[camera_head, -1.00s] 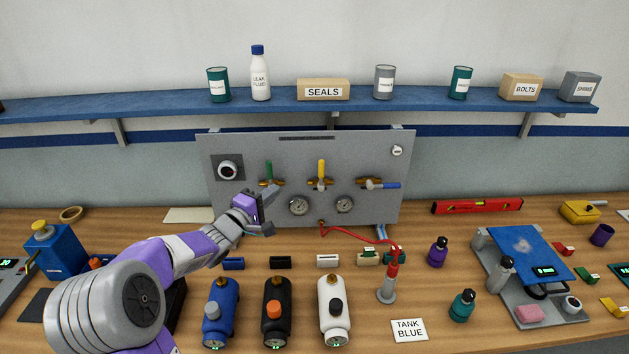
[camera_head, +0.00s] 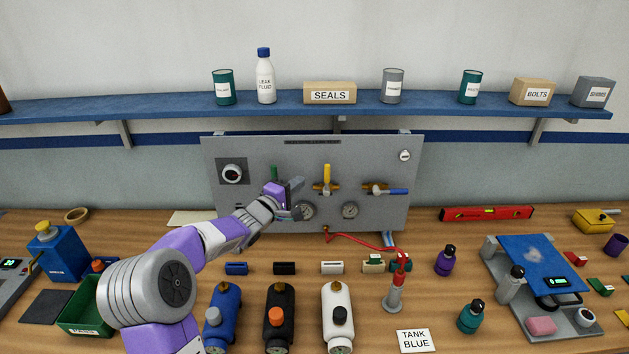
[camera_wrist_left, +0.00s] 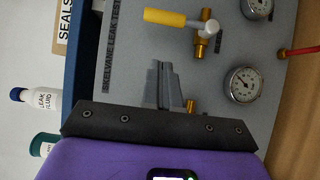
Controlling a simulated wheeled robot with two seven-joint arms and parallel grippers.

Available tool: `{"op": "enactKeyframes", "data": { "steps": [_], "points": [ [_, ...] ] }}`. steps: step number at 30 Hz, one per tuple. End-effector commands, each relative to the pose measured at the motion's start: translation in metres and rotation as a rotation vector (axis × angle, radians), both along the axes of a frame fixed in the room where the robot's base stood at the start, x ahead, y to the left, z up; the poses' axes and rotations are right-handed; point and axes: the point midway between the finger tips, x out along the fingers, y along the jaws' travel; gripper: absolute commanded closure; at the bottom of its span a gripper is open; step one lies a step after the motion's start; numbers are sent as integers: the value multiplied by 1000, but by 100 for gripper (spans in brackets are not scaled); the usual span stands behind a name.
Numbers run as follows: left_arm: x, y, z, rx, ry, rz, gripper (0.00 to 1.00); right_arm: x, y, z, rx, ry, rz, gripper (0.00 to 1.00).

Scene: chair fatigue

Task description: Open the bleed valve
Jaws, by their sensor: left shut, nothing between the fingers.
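A grey upright panel carries three valves with brass bodies. The green valve handle (camera_head: 274,174) stands upright on the left, its lower part and body hidden by my left gripper. The yellow valve handle (camera_head: 327,174) stands upright in the middle; it also shows in the left wrist view (camera_wrist_left: 165,17). The blue valve handle (camera_head: 394,191) lies level, pointing right. My left gripper (camera_head: 299,184) is in front of the panel between the green and yellow handles. Its fingers (camera_wrist_left: 160,68) are shut and empty. My right gripper is not in view.
Two gauges (camera_head: 350,211) (camera_wrist_left: 245,83) sit below the valves, one partly behind my gripper. A red hose (camera_head: 360,241) runs from the panel's bottom to a hand pump (camera_head: 395,292). A blue shelf (camera_head: 440,106) is above.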

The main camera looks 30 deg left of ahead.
Motion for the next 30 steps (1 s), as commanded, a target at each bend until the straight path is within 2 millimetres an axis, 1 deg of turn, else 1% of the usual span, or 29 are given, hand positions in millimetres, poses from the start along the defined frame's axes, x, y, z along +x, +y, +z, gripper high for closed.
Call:
{"op": "enactKeyframes", "data": {
  "steps": [1,3,6,10,15,24,30],
  "points": [
    [11,-1,0,-1,-2,-2,100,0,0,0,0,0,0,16],
    [23,-1,-1,-1,-1,-1,100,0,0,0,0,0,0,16],
    [33,-15,-1,-1,-2,-3,100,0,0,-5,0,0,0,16],
    [43,-25,-1,0,0,-2,100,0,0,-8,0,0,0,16],
    [47,-30,0,1,-1,1,100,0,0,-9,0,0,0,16],
    [47,-30,0,1,0,1,100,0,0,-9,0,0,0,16],
    [48,-31,2,19,12,0,100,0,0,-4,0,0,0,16]
  ]
}}
